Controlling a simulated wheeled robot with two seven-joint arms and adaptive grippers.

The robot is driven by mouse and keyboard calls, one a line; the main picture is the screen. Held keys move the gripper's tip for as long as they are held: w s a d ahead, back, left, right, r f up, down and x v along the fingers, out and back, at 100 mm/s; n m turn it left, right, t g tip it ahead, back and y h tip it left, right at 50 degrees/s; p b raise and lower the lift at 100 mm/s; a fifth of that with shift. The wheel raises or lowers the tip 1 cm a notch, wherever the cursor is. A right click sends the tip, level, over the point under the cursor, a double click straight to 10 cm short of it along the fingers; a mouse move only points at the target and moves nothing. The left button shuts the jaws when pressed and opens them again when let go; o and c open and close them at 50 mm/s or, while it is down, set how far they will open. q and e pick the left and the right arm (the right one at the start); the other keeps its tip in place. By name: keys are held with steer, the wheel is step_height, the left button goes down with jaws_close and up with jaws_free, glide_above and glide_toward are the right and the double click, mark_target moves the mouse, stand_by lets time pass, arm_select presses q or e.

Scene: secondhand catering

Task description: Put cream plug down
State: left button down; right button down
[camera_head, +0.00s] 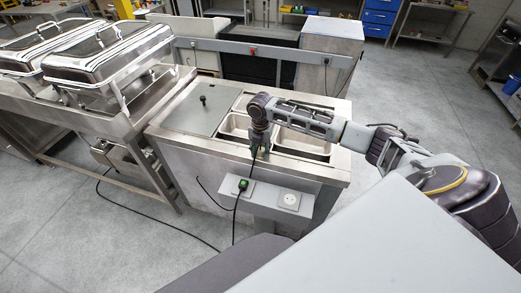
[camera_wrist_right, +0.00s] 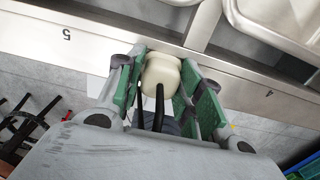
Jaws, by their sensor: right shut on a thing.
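The cream plug (camera_wrist_right: 160,72) is held between the green-padded fingers of my right gripper (camera_head: 259,152), with a black cord leading from it in the right wrist view. In the head view this gripper points down by the front edge of the steel counter, above the socket ledge. I cannot make out the plug there. A black cord hangs below the gripper. My left gripper is not in view.
The grey socket ledge (camera_head: 265,205) has a green plug (camera_head: 243,184) at its left socket and a bare socket (camera_head: 290,200) at right. The steel counter (camera_head: 318,172) holds open pans and a lid (camera_head: 200,110). Chafing dishes (camera_head: 110,62) stand at left. A cable lies on the floor.

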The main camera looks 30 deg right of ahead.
mark_target(260, 150)
steer(key=c, duration=0.9)
jaws_free()
steer(key=shift+f, duration=0.1)
steer(key=shift+c, duration=0.2)
steer(key=shift+r, duration=0.25)
step_height(260, 150, up, 13)
steer(key=shift+b, duration=0.4)
steer(key=shift+f, duration=0.15)
